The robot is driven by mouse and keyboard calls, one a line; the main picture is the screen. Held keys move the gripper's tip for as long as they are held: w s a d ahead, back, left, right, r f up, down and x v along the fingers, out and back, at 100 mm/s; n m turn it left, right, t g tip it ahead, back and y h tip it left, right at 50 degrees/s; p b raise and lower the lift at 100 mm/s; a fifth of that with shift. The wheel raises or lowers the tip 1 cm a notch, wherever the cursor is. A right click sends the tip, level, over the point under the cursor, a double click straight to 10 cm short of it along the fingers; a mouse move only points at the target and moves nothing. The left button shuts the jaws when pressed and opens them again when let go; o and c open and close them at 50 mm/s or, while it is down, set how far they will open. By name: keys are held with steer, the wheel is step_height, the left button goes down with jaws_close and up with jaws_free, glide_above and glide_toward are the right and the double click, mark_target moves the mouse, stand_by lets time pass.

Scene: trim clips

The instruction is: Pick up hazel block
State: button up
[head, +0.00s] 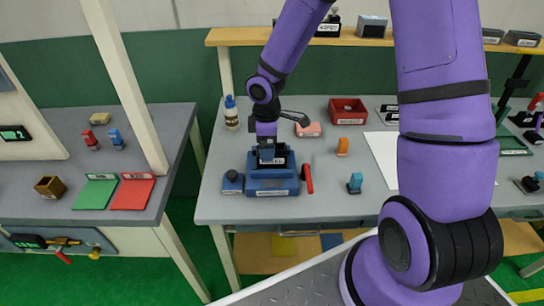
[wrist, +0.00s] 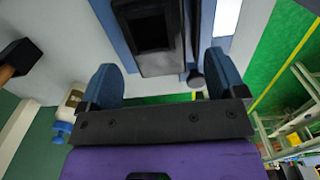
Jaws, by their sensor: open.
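No block is clearly marked as hazel. A tan block (head: 100,118) lies at the back of the left table, and a brown, open-topped, box-like block (head: 50,187) sits near its front; I cannot tell which is meant. My gripper (head: 267,152) is over the blue device (head: 272,187) on the middle table, far to the right of both. In the wrist view my gripper's blue fingers (wrist: 163,78) are spread with nothing held between them. A dark recessed part (wrist: 152,35) of the device shows just beyond the fingertips. Its contact with the fingers cannot be told.
A bottle (head: 231,113), a red bin (head: 347,111) and an orange stamp (head: 342,147) stand nearby. A post (head: 125,85) rises at the left table's edge; a gap separates the tables.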

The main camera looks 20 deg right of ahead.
steer(key=shift+d+f, duration=0.1)
steer(key=shift+f, duration=1.65)
steer(key=c, duration=1.1)
steer(key=shift+r, duration=0.15)
